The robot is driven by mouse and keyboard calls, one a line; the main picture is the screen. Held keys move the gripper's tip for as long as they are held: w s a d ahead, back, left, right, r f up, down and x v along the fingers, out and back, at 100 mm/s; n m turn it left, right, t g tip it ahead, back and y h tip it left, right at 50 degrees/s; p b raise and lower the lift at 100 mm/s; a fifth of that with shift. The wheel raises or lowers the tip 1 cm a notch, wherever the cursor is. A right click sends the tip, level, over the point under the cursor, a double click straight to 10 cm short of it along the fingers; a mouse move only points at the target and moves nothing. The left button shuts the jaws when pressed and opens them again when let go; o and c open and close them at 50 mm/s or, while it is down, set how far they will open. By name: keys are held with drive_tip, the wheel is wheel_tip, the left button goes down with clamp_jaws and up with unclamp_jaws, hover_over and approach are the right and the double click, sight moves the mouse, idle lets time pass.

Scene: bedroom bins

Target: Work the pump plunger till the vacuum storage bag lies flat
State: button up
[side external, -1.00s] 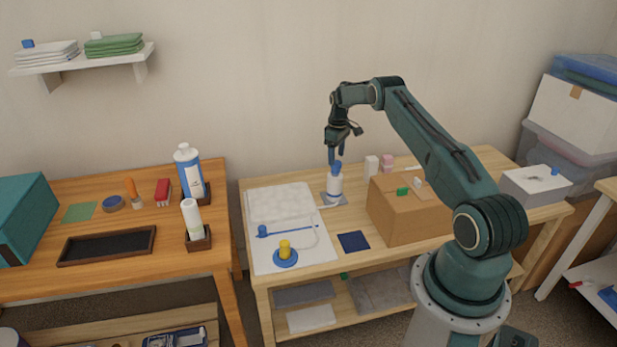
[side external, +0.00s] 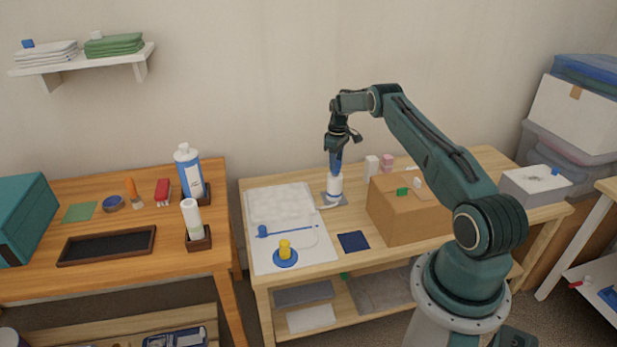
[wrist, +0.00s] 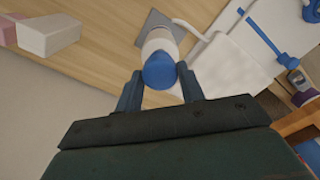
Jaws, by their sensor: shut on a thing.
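The white pump (side external: 335,187) stands upright on a grey plate on the light wooden table. Its blue plunger knob (wrist: 159,72) is between my finger tips in the wrist view. My gripper (side external: 336,169) points straight down over the pump and is shut on the knob, close above the white body. In the side view the fingers mostly hide the knob. The white vacuum storage bag (side external: 280,204) lies left of the pump, with a puffy, quilted-looking upper part. A white hose (wrist: 188,28) runs from the pump toward the bag.
A blue bar (side external: 290,232) and a yellow-topped blue disc (side external: 285,254) lie on the bag's near part. A cardboard box (side external: 408,212) stands right of the pump, close to my arm. Small white (side external: 371,166) and pink blocks stand behind. A dark blue square (side external: 353,242) lies in front.

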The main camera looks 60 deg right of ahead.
drive_tip(key=shift+r, duration=2.35)
drive_tip(key=o, duration=1)
drive_tip(key=shift+c, duration=0.2)
wheel_tip(320, 180, up, 14)
drive_tip(key=shift+f, duration=0.1)
drive_tip(key=shift+c, duration=0.2)
